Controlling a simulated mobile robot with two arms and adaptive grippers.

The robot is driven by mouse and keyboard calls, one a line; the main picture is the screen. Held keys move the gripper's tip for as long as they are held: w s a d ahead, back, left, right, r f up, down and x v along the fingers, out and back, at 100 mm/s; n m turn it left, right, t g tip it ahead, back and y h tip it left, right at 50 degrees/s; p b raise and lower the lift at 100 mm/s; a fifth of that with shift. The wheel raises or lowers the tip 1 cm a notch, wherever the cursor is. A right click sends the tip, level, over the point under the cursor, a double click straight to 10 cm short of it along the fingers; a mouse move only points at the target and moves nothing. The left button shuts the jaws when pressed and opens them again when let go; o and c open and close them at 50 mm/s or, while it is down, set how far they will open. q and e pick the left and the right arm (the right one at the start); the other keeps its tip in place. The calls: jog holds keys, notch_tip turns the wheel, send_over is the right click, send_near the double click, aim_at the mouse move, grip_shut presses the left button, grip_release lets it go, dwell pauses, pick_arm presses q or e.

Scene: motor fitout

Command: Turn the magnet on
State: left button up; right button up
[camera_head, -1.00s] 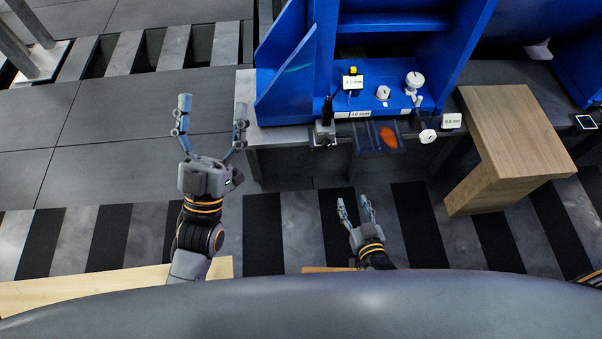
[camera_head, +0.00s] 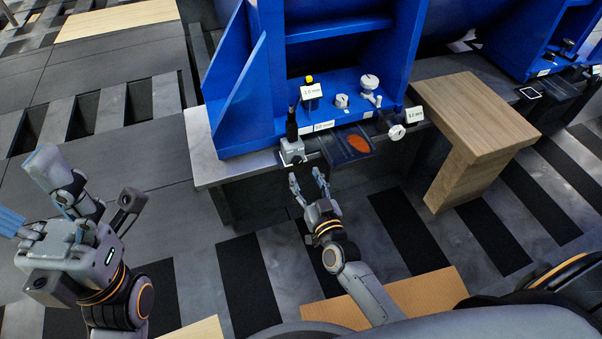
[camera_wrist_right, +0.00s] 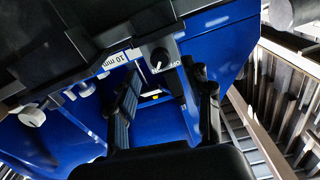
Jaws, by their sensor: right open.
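The magnet is a small light-grey block (camera_head: 292,152) at the front left edge of the blue workstation, with a dark upright part on top. My right gripper (camera_head: 308,178) is open and empty, just in front of and below the magnet. In the right wrist view the right gripper (camera_wrist_right: 165,82) has its fingers apart, with the knob beyond and between their tips. My left gripper (camera_head: 28,194) is open and empty at the far left.
The blue workstation (camera_head: 235,125) holds gauges and labels. A dark tray with an orange patch (camera_head: 358,143) sits right of the magnet. A white dial (camera_head: 397,132) sticks out further right. A wooden bench (camera_head: 475,115) stands to the right.

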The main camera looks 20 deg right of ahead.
aim_at(299, 163)
jog(key=shift+w+a+b, duration=0.1)
jog(key=shift+w+b, duration=0.4)
jog(key=shift+w, duration=1.45)
grip_shut()
